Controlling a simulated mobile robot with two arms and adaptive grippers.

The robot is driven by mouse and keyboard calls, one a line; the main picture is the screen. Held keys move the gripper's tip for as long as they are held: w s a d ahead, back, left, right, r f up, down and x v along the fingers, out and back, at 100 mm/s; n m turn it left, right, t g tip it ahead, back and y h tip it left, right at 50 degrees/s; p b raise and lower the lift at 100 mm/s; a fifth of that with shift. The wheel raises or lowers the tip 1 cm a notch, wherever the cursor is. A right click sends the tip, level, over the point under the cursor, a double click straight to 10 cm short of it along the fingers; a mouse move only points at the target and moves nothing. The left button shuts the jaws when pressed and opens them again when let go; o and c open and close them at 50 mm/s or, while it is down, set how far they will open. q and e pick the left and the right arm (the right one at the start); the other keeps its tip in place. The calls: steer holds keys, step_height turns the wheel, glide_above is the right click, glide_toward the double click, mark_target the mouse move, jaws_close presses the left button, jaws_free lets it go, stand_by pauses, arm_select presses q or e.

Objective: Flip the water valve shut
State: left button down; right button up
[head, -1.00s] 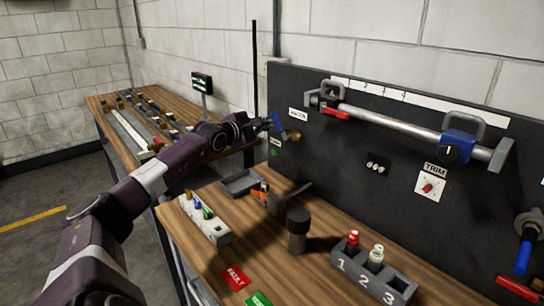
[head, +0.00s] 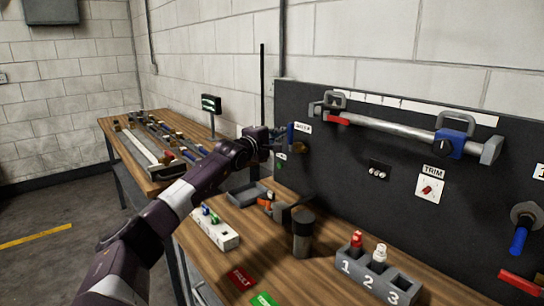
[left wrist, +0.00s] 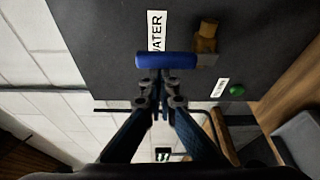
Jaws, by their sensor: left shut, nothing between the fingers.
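The water valve has a blue lever handle (head: 291,132) and a brass body (head: 301,147), mounted on the left end of the dark panel beside a white WATER label (head: 304,128). In the head view the handle stands about upright. In the left wrist view the blue handle (left wrist: 166,61) lies across the picture, with the brass body (left wrist: 206,38) at its upper right. My left gripper (head: 278,139) is shut and empty, at the handle's left side. Its fingertips (left wrist: 157,84) meet the handle's edge in the wrist view; whether they touch is unclear. My right gripper is not in view.
A green button (left wrist: 236,90) sits near the valve. Below on the bench are a grey tray (head: 240,198), a dark cylinder (head: 303,238) and a numbered holder (head: 375,278). A metal bar with handles (head: 390,133) crosses the panel to the right.

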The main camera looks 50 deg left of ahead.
arm_select(q)
steer(key=shift+d, duration=0.1)
stand_by(0.4)
steer(key=v, duration=1.2)
stand_by(0.7)
stand_by(0.6)
